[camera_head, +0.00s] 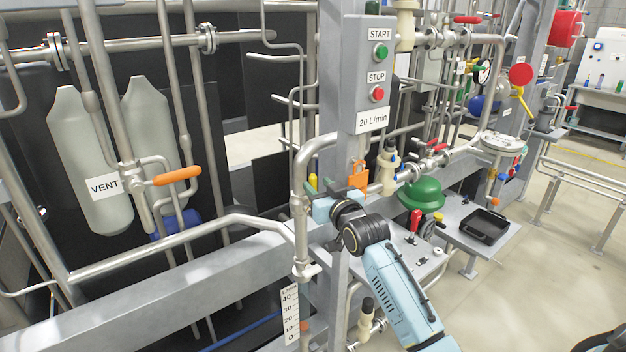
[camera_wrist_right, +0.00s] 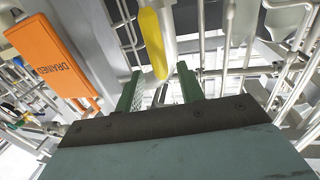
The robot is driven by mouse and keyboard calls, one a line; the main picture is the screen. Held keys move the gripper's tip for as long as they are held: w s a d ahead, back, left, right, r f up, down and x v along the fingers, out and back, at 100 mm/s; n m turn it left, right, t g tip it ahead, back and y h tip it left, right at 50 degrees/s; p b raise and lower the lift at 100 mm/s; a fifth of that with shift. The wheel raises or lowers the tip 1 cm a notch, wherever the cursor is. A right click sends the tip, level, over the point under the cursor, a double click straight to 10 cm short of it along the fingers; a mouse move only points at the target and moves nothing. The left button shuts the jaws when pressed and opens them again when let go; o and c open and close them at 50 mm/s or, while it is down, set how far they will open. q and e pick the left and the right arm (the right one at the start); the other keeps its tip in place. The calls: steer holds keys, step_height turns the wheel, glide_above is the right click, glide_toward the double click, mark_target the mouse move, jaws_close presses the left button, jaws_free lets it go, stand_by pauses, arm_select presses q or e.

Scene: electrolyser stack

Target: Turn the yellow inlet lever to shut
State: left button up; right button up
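The yellow lever (camera_wrist_right: 153,42) shows in the right wrist view, with its lower end in the gap between my right gripper's green fingertips (camera_wrist_right: 160,74). The fingers are apart, and bare space shows on both sides of the lever's end. I cannot tell how deep it sits between them. In the head view a small yellow piece of the lever (camera_head: 313,183) shows just above my right gripper (camera_head: 318,207), beside the steel pipe. The fingers are mostly hidden there by the light blue gripper body. My left gripper is not in view.
An orange tag reading DRAINED (camera_wrist_right: 52,62) hangs left of the fingers; it also shows in the head view (camera_head: 358,177). A START/STOP box (camera_head: 371,75) is above. An orange-handled vent valve (camera_head: 177,176) is at left. A green dome (camera_head: 421,194) and black tray (camera_head: 485,226) stand right.

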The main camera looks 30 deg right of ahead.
mark_target(315, 183)
steer(key=shift+w+d, duration=0.2)
steer(key=shift+w, duration=1.7)
jaws_close()
